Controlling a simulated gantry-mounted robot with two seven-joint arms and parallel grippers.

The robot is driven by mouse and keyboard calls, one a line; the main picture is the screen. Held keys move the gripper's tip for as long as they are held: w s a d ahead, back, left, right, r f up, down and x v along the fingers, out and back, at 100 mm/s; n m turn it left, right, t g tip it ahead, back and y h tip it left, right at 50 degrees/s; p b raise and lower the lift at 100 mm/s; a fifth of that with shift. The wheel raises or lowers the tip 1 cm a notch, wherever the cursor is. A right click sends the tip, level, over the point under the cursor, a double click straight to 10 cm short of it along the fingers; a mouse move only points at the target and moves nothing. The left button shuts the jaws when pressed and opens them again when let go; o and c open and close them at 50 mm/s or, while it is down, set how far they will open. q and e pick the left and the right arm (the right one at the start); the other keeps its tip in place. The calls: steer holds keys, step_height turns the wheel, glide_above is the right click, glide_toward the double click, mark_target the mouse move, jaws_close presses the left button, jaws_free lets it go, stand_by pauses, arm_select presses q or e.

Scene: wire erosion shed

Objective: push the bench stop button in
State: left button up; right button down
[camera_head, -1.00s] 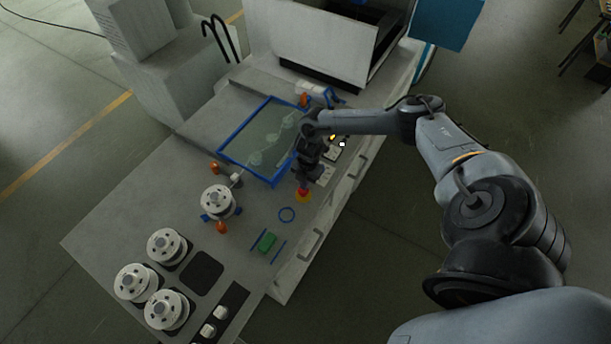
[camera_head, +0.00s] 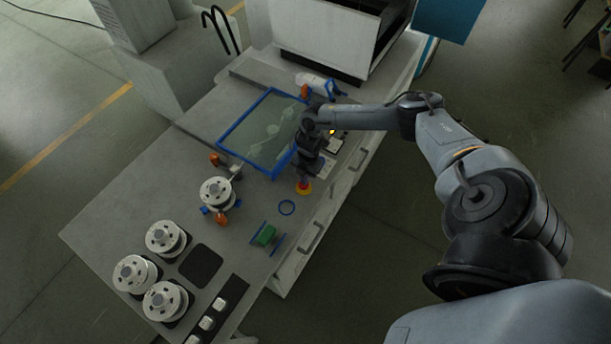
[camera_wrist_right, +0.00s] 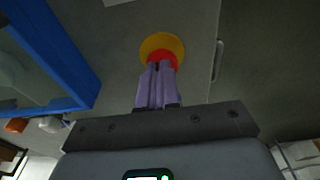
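The bench stop button is a red cap on a round yellow base (camera_head: 304,189), near the bench's front edge in the head view. In the right wrist view the yellow base (camera_wrist_right: 150,46) and the red cap (camera_wrist_right: 161,57) lie straight ahead of the fingertips. My right gripper (camera_head: 304,180) points down over the button. In the wrist view its two fingers (camera_wrist_right: 160,66) are together, with nothing between them. The fingertips overlap the near part of the red cap; whether they press it is not clear. My left gripper is not in view.
A blue-framed tray (camera_head: 233,131) lies just left of the right gripper. Wire spools (camera_head: 165,237) stand on the near left of the bench. Drawer handles line the front side.

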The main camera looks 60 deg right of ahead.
steer(key=shift+s+d+f, duration=0.2)
steer(key=shift+s+f, duration=0.15)
steer(key=shift+f, duration=0.35)
steer(key=shift+r+p, duration=0.5)
step_height(320, 180, up, 4)
steer(key=p, duration=0.3)
steer(key=shift+w, duration=0.15)
step_height(320, 180, up, 10)
steer(key=d+b, duration=0.1)
steer(key=shift+d+r, duration=0.15)
steer(key=shift+d, duration=0.1)
